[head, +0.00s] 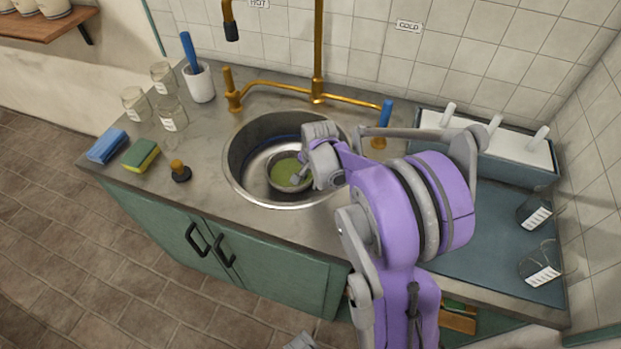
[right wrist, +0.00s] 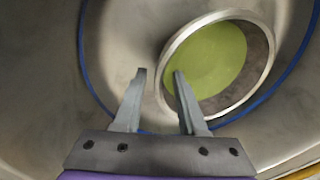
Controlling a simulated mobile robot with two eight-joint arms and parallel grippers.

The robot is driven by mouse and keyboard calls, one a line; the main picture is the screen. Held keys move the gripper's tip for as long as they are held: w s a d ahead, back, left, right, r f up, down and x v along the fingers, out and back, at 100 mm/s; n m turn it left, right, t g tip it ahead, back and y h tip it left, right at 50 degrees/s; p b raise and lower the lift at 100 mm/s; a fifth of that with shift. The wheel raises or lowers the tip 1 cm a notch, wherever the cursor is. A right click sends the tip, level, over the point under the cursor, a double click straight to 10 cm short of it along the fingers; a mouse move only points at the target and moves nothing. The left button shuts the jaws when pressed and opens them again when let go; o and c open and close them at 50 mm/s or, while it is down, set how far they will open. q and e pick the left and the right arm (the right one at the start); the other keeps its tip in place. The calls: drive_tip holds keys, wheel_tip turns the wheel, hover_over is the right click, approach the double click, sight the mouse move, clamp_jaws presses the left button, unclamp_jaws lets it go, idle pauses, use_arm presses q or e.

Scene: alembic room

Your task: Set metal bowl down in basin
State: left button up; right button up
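The metal bowl (head: 274,178) with green contents is inside the round metal basin (head: 236,187), low near its floor. In the right wrist view the bowl (right wrist: 262,82) shows its rim and a flat green surface. My right gripper (right wrist: 159,75) is open. Its fingers stand apart, with the left side of the bowl's rim between their tips and a gap visible. In the head view the right gripper (head: 302,176) reaches down into the basin over the bowl's right side, partly hiding it. My left gripper's fingers are not seen.
A brass faucet (head: 317,60) stands behind the basin. Glass jars (head: 172,113), a white cup with a blue-handled tool (head: 200,82), a sponge (head: 140,154), a blue block (head: 106,146) and a brass-topped stopper (head: 180,171) are left. A rack (head: 500,145) and glass beakers (head: 540,262) are right.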

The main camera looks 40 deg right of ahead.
drive_tip(key=shift+r, duration=0.25)
drive_tip(key=p+v, duration=0.1)
drive_tip(key=v, duration=1)
drive_tip(key=shift+s+r+p, duration=0.15)
drive_tip(key=shift+r+p, duration=0.2)
drive_tip(key=shift+p, duration=0.05)
